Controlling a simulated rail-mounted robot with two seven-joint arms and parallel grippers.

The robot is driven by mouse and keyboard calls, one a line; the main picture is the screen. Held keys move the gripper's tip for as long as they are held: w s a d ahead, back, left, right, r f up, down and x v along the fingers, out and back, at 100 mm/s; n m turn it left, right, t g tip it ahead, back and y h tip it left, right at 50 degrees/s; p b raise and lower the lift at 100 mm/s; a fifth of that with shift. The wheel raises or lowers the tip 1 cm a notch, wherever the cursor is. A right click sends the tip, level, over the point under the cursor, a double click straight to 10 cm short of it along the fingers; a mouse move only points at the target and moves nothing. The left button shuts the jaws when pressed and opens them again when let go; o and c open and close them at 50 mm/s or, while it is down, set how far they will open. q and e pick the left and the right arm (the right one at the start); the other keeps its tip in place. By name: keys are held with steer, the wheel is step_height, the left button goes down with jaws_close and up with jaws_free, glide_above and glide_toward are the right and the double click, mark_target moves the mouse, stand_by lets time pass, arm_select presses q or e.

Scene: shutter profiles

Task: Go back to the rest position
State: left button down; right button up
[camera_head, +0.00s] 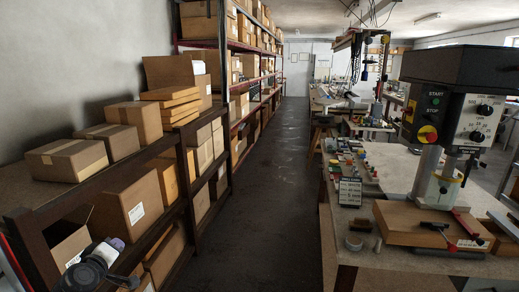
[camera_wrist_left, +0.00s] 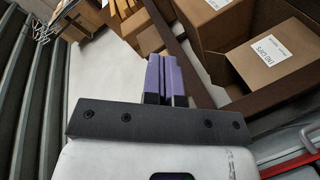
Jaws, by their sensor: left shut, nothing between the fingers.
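My left gripper (camera_head: 117,244) shows at the bottom left of the head view, in front of the lower shelf with cardboard boxes. In the left wrist view its two purple fingers (camera_wrist_left: 163,62) are together, with nothing between them. My right gripper is in neither view.
A shelf rack (camera_head: 165,152) along the left wall carries several cardboard boxes; an open box (camera_head: 70,244) is close to my left gripper. A workbench (camera_head: 398,262) with a drill press (camera_head: 462,105) stands on the right. The aisle floor (camera_head: 272,190) between them is clear.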

arm_select(q)
steer(key=s+d+m+g, duration=0.3)
steer(key=s+d+m, duration=0.2)
steer(key=s, duration=0.7)
steer(key=s+d+f+m+g, duration=0.1)
steer(key=s+d+f+m, duration=0.3)
steer(key=s, duration=0.3)
steer(key=s+d+f+m+g, duration=0.1)
steer(key=s+d+f, duration=0.35)
steer(key=s, duration=0.25)
steer(key=s+d+f+m+g+h, duration=0.1)
steer(key=s+d+f+g, duration=0.2)
steer(key=s+f, duration=0.75)
steer(key=s+d+f+m+g, duration=0.2)
steer(key=s+f+g, duration=0.2)
steer(key=s+f, duration=0.65)
steer(key=w+r+p+v, duration=0.1)
steer(key=w+p+v, duration=0.2)
steer(key=p+v, duration=1.2)
steer(key=w+r+p+v, duration=0.1)
steer(key=w+p+v, duration=0.2)
steer(key=p+v, duration=1.3)
step_height(320, 180, up, 2)
steer(key=shift+d+r+p, duration=0.25)
steer(key=shift+d+p, duration=0.05)
steer(key=shift+d, duration=0.15)
